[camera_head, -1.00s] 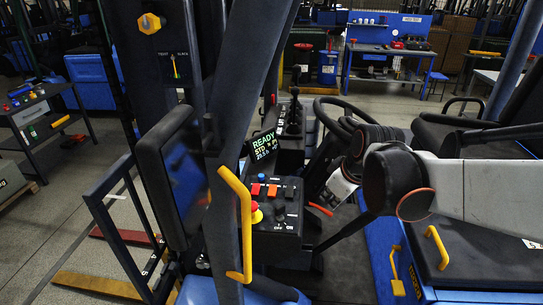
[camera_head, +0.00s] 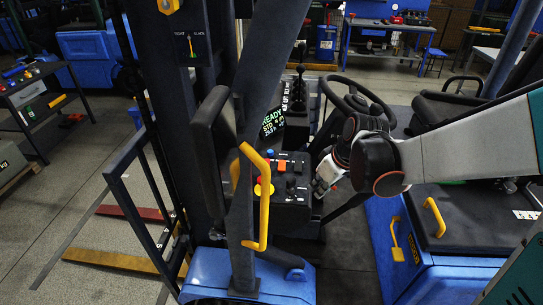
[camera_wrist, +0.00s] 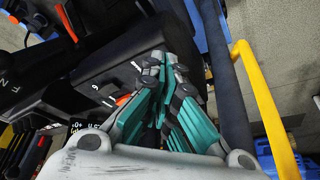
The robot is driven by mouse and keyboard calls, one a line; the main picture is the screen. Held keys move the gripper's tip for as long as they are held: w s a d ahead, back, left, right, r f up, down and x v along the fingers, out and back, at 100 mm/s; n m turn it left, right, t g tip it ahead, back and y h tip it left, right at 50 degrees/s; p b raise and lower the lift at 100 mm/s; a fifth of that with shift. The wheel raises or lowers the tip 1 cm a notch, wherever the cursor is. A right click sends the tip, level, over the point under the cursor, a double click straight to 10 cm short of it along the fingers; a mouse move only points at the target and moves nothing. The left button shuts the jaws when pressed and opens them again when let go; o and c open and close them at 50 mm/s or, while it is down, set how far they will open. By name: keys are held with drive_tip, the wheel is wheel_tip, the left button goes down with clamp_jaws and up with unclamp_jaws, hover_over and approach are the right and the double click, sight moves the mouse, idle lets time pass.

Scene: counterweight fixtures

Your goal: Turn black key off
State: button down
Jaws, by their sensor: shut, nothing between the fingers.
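The black control panel (camera_head: 296,208) stands in the middle of the head view, with orange and blue switches and a red knob on top. A small dark shape that seems to be the black key (camera_head: 291,186) sits on its top face; its turn position is too small to tell. My gripper (camera_head: 318,192) is low at the panel's right side, fingers shut and empty. In the wrist view my gripper (camera_wrist: 166,62) is in front of the panel (camera_wrist: 115,58), fingertips close to its edge. I cannot tell whether they touch it. The key is not clearly visible there.
A yellow grab handle (camera_head: 263,195) on a dark post stands left of the panel; it also shows in the wrist view (camera_wrist: 265,110). A lit display (camera_head: 272,121) reads READY behind the panel. The steering wheel (camera_head: 357,105) and black seat (camera_head: 440,108) lie beyond my arm.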

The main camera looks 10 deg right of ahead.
sight(291, 186)
drive_tip(key=b+x, duration=0.2)
drive_tip(key=x, duration=0.2)
drive_tip(key=shift+f+b, duration=0.4)
drive_tip(key=shift+w+a+r, duration=0.1)
drive_tip(key=shift+w+a, duration=0.2)
drive_tip(key=shift+w, duration=0.3)
drive_tip(key=shift+w+a+r, duration=0.1)
drive_tip(key=shift+w+a, duration=0.2)
drive_tip(key=shift+w, duration=0.3)
drive_tip(key=shift+w+a+r, duration=0.1)
drive_tip(key=shift+w+a, duration=0.2)
drive_tip(key=shift+w, duration=0.3)
drive_tip(key=shift+w, duration=0.1)
drive_tip(key=shift+w+n, duration=0.2)
drive_tip(key=shift+n, duration=0.2)
